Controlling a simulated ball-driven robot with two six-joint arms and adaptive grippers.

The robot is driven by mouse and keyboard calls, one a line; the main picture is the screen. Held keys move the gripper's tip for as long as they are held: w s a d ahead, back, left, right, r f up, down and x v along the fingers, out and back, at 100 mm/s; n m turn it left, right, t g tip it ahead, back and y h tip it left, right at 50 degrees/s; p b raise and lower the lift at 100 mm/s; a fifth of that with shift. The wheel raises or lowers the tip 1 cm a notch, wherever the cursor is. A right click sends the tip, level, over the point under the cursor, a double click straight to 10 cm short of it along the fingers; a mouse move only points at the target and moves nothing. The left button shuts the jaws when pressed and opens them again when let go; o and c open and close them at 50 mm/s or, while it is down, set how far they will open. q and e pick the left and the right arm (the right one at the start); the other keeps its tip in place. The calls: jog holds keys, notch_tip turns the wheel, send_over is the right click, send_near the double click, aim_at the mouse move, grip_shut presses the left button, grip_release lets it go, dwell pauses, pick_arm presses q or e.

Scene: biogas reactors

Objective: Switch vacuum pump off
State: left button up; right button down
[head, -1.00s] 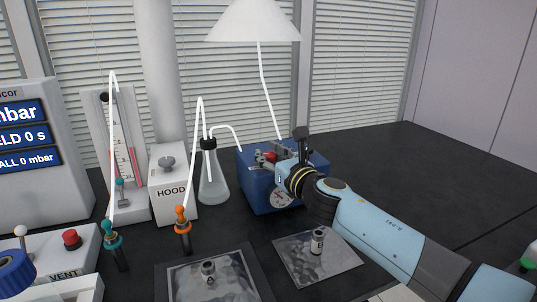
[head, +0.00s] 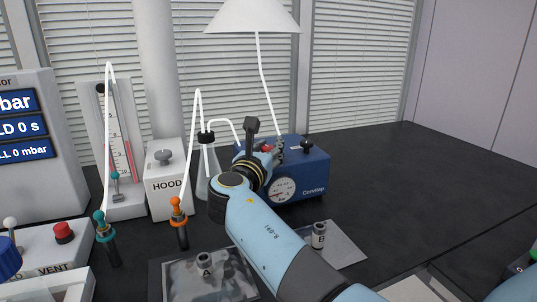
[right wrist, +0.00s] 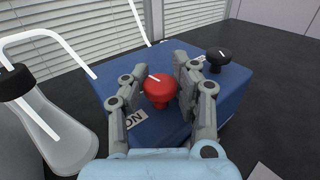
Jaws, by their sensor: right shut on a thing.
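The vacuum pump is a blue box (head: 312,178) with a gauge on its front, at the back middle of the table. A red knob (right wrist: 158,88) sits on its top, beside a label whose visible letters read "ON". My right gripper (right wrist: 160,68) has one finger on each side of the red knob and is shut on it. In the head view the right gripper (head: 270,153) is over the pump's top left, and the red knob (head: 266,148) is partly hidden by it. My left gripper is not in view.
A black knob (right wrist: 219,58) stands on the pump's far side. A glass flask (right wrist: 55,130) with a white tube stands close left of the pump. Vials A (head: 205,268) and B (head: 319,236) are in front.

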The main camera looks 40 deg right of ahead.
aim_at(268, 147)
jog(key=shift+f+m+g+h+b, duration=0.3)
jog(key=shift+m+g+h, duration=0.2)
jog(key=shift+g, duration=0.2)
jog(key=c, duration=1)
grip_release()
jog(key=shift+a+r, duration=0.1)
jog(key=shift+r, duration=0.1)
jog(key=shift+r, duration=0.15)
notch_tip(268, 147, up, 10)
jog(key=shift+f, duration=0.15)
